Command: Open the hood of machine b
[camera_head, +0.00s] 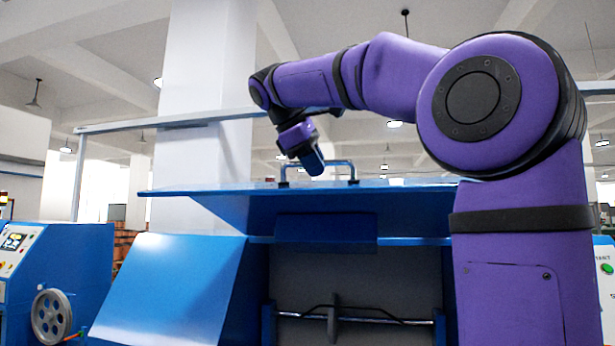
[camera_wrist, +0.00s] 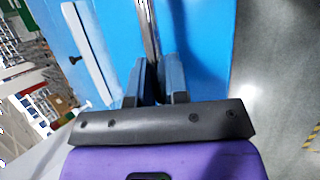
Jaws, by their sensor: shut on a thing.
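Machine b is the blue machine in the middle of the head view. Its blue hood (camera_head: 215,203) shows as a wide panel, seen from slightly below, reaching out over a dark grey recess. A metal bar handle (camera_head: 352,165) stands on top of the hood. My gripper (camera_head: 313,166) points down at this handle from above. In the wrist view the two fingers of my gripper (camera_wrist: 158,85) are closed around the handle bar (camera_wrist: 147,25), with the blue hood surface (camera_wrist: 205,45) behind. The exact finger contact is partly hidden.
A sloped blue panel (camera_head: 165,285) is at the lower left of the machine. Another blue machine with a handwheel (camera_head: 51,316) stands at far left. A thin horizontal rail (camera_head: 165,122) runs behind the hood. Grey floor (camera_wrist: 280,80) is open at the right of the wrist view.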

